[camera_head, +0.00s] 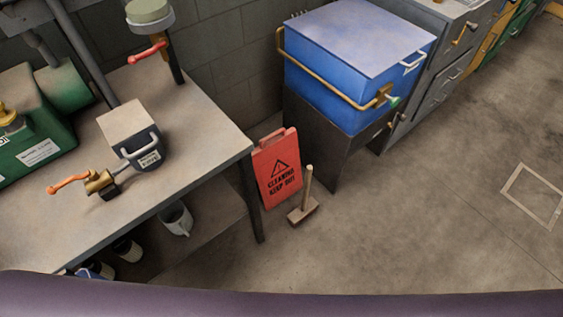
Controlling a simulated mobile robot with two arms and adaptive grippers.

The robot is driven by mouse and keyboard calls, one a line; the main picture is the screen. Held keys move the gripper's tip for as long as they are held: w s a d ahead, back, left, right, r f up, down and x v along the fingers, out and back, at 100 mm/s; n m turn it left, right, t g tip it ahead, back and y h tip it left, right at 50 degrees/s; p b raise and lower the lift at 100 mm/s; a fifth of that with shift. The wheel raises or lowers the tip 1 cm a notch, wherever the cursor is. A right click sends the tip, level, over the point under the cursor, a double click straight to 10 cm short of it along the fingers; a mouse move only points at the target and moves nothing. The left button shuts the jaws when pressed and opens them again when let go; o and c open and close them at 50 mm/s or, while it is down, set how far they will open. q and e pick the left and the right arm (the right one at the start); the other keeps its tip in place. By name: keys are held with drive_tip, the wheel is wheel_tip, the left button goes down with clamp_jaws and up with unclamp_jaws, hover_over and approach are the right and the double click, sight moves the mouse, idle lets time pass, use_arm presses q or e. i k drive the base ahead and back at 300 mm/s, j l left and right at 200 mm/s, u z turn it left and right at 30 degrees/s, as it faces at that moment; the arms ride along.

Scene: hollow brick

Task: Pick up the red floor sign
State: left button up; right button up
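The red floor sign (277,172) stands on the floor between the workbench and a dark cabinet. It has a black warning triangle and lettering that reads like "CLEANING KEEP OUT", and a handle slot at its top. Its left edge is close to the bench's front leg. A wooden-handled tool with a block head (304,205) stands on the floor just in front of its lower right. Neither of my grippers shows in the head view.
A workbench (205,140) at the left holds a grey box with a handle (131,135) and green equipment (30,140). A blue chest (350,75) sits on a dark cabinet (320,140). Buckets are under the bench. The floor (430,220) at the right is open.

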sight(276, 161)
drive_tip(key=i+l+u, duration=0.3)
drive_tip(key=l+u, duration=0.3)
drive_tip(key=i+l+u, duration=0.15)
drive_tip(key=l+u, duration=0.15)
drive_tip(key=i+l+u, duration=0.1)
drive_tip(key=l+u, duration=0.5)
drive_tip(key=l, duration=0.15)
